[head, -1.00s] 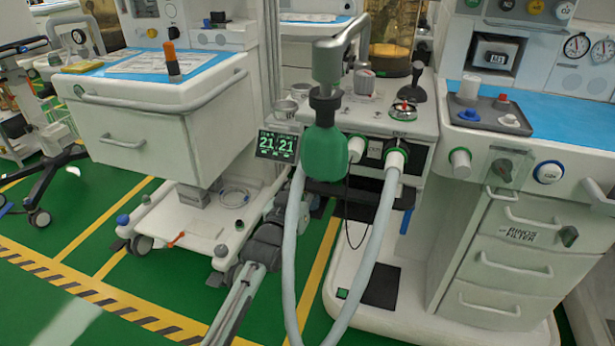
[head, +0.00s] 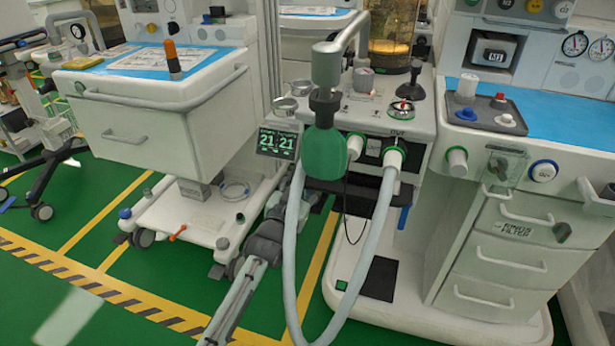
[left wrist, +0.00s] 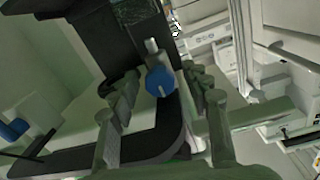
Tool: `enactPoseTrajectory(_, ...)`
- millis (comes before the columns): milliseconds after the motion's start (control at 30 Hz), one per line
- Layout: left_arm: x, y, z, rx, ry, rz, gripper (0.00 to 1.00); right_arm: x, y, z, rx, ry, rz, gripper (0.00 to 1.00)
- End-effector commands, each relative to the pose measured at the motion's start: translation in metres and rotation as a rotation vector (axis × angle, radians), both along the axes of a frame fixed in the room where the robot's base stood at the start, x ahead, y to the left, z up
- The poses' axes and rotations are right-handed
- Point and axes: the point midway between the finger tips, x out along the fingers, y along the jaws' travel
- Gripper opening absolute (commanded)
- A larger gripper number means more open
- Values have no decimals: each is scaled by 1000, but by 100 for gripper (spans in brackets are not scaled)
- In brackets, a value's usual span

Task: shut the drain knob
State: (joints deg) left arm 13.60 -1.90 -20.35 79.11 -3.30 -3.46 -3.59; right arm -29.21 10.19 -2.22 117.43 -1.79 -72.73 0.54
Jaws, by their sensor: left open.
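A blue knob (left wrist: 160,82) on a pale stem shows in the left wrist view, beside a dark frame. My left gripper (left wrist: 165,77) is open, with one finger on each side of the knob. I cannot tell whether either finger touches it. I cannot make out this knob in the head view. My right gripper is not in view.
The green breathing bag (head: 324,154) and pale hoses (head: 373,250) hang in front of the machine, close to my left arm. A display reading 21 (head: 277,143) is just above the arm. A white drawer cart (head: 150,135) stands left. Another blue part (left wrist: 14,129) is at the wrist view's left edge.

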Motion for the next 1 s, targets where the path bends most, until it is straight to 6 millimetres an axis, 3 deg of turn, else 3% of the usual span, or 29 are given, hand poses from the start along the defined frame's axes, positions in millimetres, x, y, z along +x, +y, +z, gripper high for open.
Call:
enactPoseTrajectory(267,-14,5,-1,-1,1,0,48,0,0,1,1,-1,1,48)
enactPoseTrajectory(733,-100,36,1,0,1,0,48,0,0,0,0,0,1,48)
enactPoseTrajectory(1000,-113,41,2,0,0,0,48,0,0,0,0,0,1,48)
